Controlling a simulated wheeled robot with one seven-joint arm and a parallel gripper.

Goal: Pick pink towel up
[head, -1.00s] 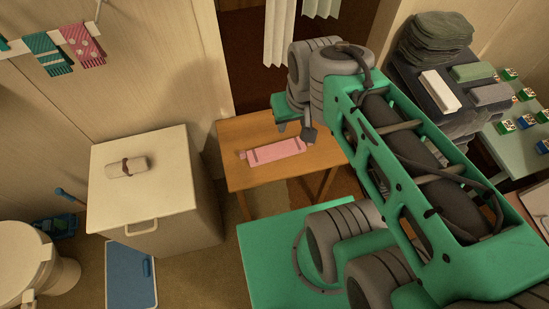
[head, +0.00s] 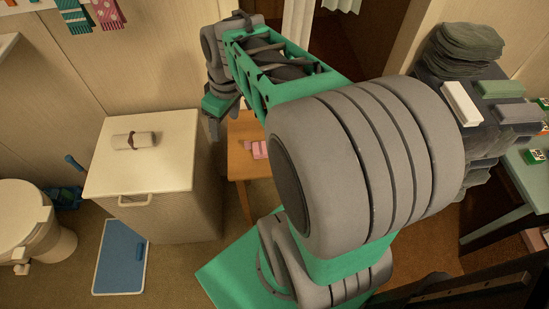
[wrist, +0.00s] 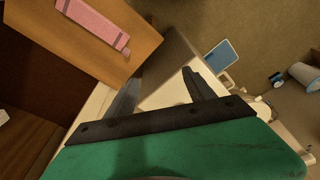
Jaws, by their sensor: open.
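The pink towel (head: 255,149) lies folded on the small wooden table (head: 240,166). In the head view my arm hides most of it. In the wrist view the towel (wrist: 94,24), pink with darker bands, lies near the edge of the table (wrist: 146,40), at the upper left. My gripper (head: 217,127) is above the gap between the white hamper and the table, to the left of the towel in the head view. In the wrist view my gripper (wrist: 160,80) has its two fingers spread apart, with nothing between them, and is clear of the towel.
A white-lidded hamper (head: 165,170) stands left of the table, with a rolled towel (head: 134,141) on its lid. A blue scale (head: 121,256) lies on the floor. Dark folded towels (head: 468,50) are stacked at the right. A toilet (head: 28,225) is at the far left.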

